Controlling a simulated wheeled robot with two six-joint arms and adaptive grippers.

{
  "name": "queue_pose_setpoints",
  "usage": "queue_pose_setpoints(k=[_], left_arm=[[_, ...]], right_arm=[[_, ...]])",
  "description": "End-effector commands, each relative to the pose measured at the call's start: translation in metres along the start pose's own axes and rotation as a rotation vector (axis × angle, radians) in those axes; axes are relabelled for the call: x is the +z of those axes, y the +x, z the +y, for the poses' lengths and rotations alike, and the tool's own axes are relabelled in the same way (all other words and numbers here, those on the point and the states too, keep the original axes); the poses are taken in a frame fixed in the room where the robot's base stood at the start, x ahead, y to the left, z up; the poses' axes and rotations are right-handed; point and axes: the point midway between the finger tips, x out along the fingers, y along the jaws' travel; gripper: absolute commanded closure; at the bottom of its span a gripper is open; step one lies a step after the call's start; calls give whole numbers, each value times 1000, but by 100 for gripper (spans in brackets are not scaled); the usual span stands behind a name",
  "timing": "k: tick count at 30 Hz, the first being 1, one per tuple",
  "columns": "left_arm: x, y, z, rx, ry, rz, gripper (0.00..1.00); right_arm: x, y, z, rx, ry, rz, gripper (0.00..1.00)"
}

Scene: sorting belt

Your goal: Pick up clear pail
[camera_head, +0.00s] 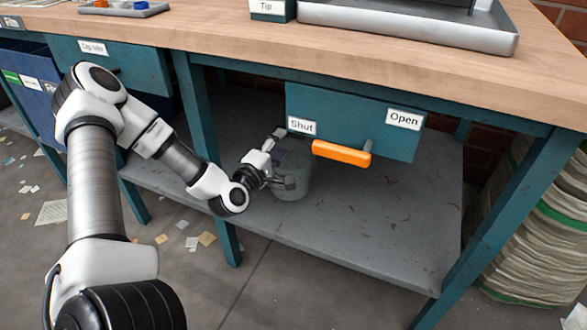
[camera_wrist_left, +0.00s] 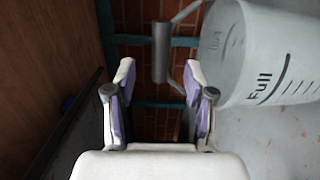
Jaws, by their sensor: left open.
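The clear pail (camera_head: 294,185) stands on the lower shelf under the bench, partly hidden behind my left gripper (camera_head: 280,165). In the left wrist view the pail (camera_wrist_left: 262,62) is at the upper right, a cloudy see-through wall with "Full" and black level marks. Its raised handle has a grey grip (camera_wrist_left: 161,52) on a thin bail. My left gripper (camera_wrist_left: 159,78) is open and empty, its purple-padded fingers spread apart. The handle grip shows beyond the fingertips, roughly in line with the gap, and no finger visibly closes on it. My right gripper is in neither view.
A teal panel (camera_head: 350,110) labelled "Shut" and "Open", with an orange handle (camera_head: 342,153), hangs above the shelf (camera_head: 380,230) just right of the pail. Bench legs (camera_head: 208,160) flank the opening. The shelf's right part is bare.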

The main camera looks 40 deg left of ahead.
Motion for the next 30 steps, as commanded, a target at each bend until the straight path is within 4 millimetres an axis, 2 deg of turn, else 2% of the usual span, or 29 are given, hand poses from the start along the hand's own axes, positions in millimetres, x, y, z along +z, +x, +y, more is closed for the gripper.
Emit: queue_pose_setpoints(k=[8,11,18,20,21,23,30], left_arm=[[-2,44,-7,2,7,-2,46],[-2,59,-5,-1,8,-3,46],[-2,64,-1,-5,4,-1,46],[-2,64,-1,-5,4,-1,64],[-2,64,-1,-6,4,-1,78],[-2,64,-1,-6,4,-1,99],[-2,64,-1,-5,5,-1,100]], right_arm=[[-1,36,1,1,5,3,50],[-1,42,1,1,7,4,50],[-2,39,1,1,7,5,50],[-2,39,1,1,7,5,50],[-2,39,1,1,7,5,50],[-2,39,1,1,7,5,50],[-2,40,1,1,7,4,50]])
